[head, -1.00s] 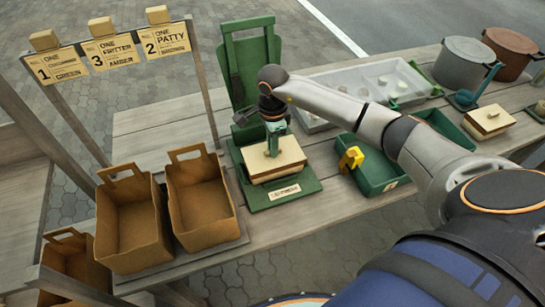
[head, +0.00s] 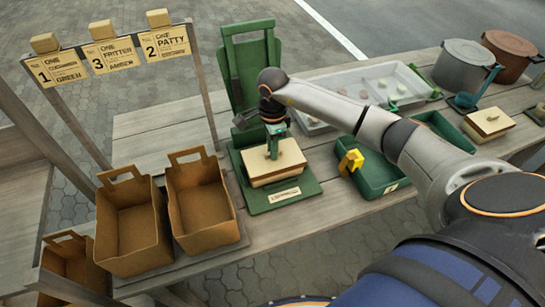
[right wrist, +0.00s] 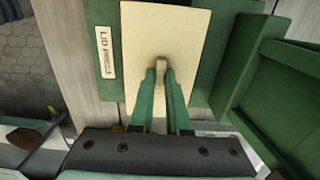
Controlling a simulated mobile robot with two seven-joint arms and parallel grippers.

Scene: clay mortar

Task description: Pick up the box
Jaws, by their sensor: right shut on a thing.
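The box (head: 262,170) is pale cream with a flat lid and a small knob. It is at the green lid press (head: 284,202), over its base plate; I cannot tell whether it touches the plate. My right gripper (head: 273,152) reaches down from above and is shut on the knob of the box's lid. In the right wrist view the lid (right wrist: 165,30) lies under the green fingers (right wrist: 161,82), which pinch the knob. The knob is partly hidden by the fingers. My left gripper is not in view.
Two open brown paper bags (head: 128,228) stand left of the press. A green tray (head: 375,178) with a yellow-handled tool (head: 350,161) lies to the right. A pale compartment tray (head: 362,85), pots (head: 462,66) and another lidded box (head: 488,120) stand farther right.

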